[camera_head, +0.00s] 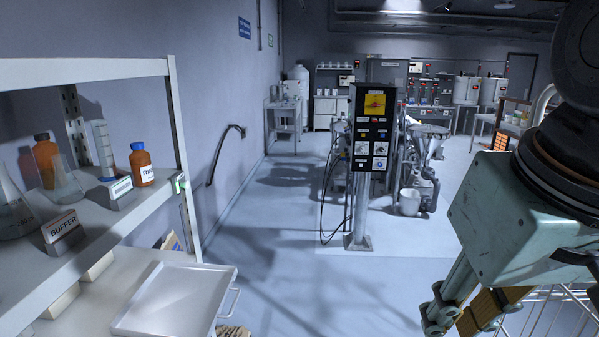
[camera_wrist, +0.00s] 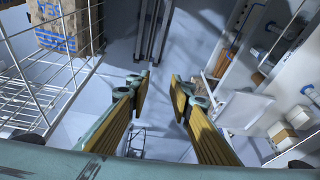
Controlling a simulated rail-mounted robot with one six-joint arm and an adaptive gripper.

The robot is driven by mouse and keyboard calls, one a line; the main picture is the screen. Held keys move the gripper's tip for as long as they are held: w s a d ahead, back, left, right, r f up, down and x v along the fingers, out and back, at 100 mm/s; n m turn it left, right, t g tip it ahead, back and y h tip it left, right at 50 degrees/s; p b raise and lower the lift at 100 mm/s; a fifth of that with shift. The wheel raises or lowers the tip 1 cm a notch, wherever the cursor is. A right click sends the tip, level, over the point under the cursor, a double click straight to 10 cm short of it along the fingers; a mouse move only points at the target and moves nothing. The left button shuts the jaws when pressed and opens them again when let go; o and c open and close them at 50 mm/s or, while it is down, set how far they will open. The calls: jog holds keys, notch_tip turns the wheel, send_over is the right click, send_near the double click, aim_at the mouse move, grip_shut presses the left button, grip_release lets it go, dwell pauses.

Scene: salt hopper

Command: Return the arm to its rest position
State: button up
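My gripper (camera_head: 455,318) is at the lower right in the head view, a pale green housing with fingers pointing down and to the left. In the wrist view my gripper (camera_wrist: 163,86) shows two yellow-padded fingers standing apart, with nothing between them. Floor shows through the gap. The upper part of my arm is cut off by the right edge of the head view.
A shelf (camera_head: 95,68) with bottles and glassware stands at the left, above a white tray (camera_head: 178,300). A control post (camera_head: 370,130) stands mid-room. A wire basket (camera_wrist: 45,85) holding a cardboard box (camera_wrist: 70,30) is beside my gripper.

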jog(key=shift+s+d+f+b, duration=0.1)
jog(key=shift+s+d+f, duration=0.2)
jog(key=shift+s, duration=0.5)
jog(key=shift+s+d+f+b, duration=0.1)
jog(key=shift+s+d+f, duration=0.15)
jog(key=shift+s, duration=0.6)
jog(key=shift+s+d+f+b, duration=0.1)
jog(key=shift+s+d+f, duration=0.15)
jog(key=shift+s, duration=0.55)
